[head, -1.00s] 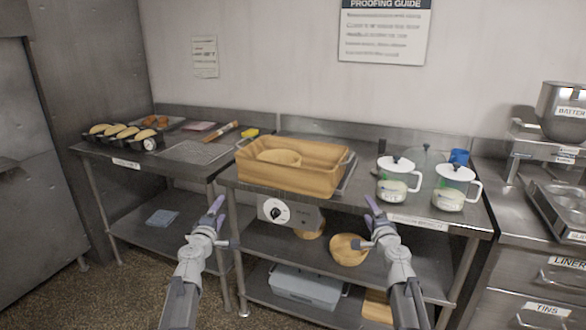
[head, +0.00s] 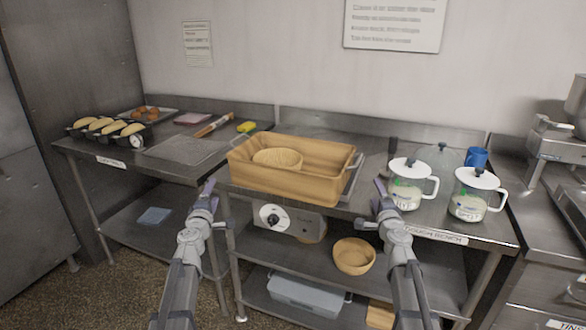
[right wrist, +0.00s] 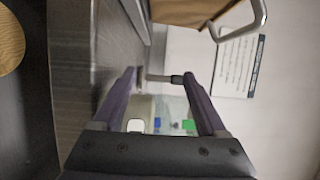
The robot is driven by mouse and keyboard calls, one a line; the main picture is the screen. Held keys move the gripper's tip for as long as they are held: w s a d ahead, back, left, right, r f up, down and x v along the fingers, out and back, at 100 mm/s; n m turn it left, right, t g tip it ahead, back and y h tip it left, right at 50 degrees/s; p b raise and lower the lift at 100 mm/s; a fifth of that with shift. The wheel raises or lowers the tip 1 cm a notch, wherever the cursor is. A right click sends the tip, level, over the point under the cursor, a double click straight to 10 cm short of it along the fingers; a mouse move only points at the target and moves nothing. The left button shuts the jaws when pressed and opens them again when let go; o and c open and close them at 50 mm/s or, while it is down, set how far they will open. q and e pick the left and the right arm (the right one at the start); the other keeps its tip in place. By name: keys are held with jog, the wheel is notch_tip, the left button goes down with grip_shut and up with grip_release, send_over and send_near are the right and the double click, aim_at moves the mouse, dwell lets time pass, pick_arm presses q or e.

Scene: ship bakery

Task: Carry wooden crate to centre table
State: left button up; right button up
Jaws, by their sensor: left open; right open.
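The wooden crate (head: 285,185) sits on the dough bench in the head view, with metal handles at its two ends and a round basket (head: 277,158) inside it. My left gripper (head: 207,190) is open and empty, in front of and left of the crate. My right gripper (head: 381,192) is open and empty, right of the crate's right handle and apart from it. In the right wrist view the crate's side (right wrist: 185,12) and a metal handle (right wrist: 245,22) show at the top, beyond the right fingers (right wrist: 165,82). No centre table can be made out.
Two lidded jugs (head: 409,184) and a blue mug (head: 476,157) stand right of the crate. A scale (head: 290,220) sits beneath it. The left bench (head: 185,150) holds loaf tins, a tray and a rolling pin. A bowl (head: 354,256) lies on the shelf below.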

pick_arm(q)
jog(key=shift+w, duration=0.1)
pick_arm(e)
jog(key=shift+w, duration=0.1)
jog(key=w, duration=1.4)
jog(key=shift+w, duration=0.2)
jog(key=shift+s+a, duration=0.2)
jog(key=shift+a, duration=0.35)
jog(key=shift+s+a+r, duration=0.1)
jog(key=shift+s+a, duration=0.05)
jog(key=shift+a, duration=0.05)
pick_arm(q)
jog(key=w+d, duration=0.1)
jog(key=w, duration=1.2)
jog(key=shift+w+d, duration=0.25)
jog(key=shift+w, duration=0.15)
